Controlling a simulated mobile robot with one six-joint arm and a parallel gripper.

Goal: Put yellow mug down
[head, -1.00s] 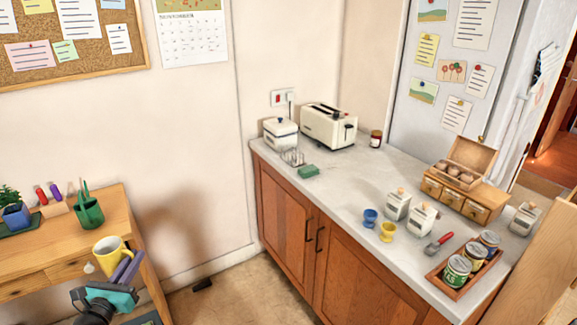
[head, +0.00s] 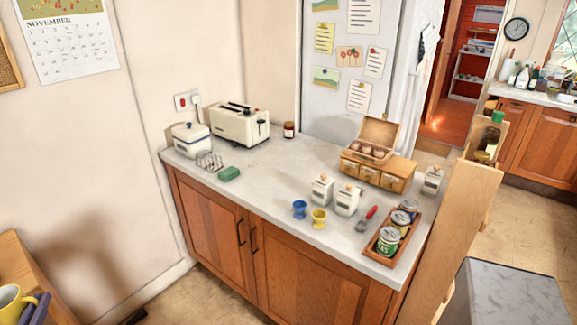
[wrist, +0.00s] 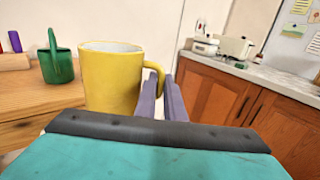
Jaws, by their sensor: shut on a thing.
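The yellow mug (wrist: 112,82) is upright in the wrist view, with its handle towards the right. The purple fingers of my gripper (wrist: 163,92) are shut on the handle. In the head view the mug (head: 10,302) is cut off at the lower left edge, with the finger of my gripper (head: 38,308) beside it. The mug overlaps the wooden desk (wrist: 28,98) in the picture; I cannot tell whether its base, hidden by my gripper's body, touches anything.
A green watering can (wrist: 57,62) stands on the desk left of the mug. The grey worktop (head: 265,178) has a toaster (head: 240,124), blue and yellow egg cups (head: 309,214), white canisters (head: 347,200) and a tin tray (head: 375,252).

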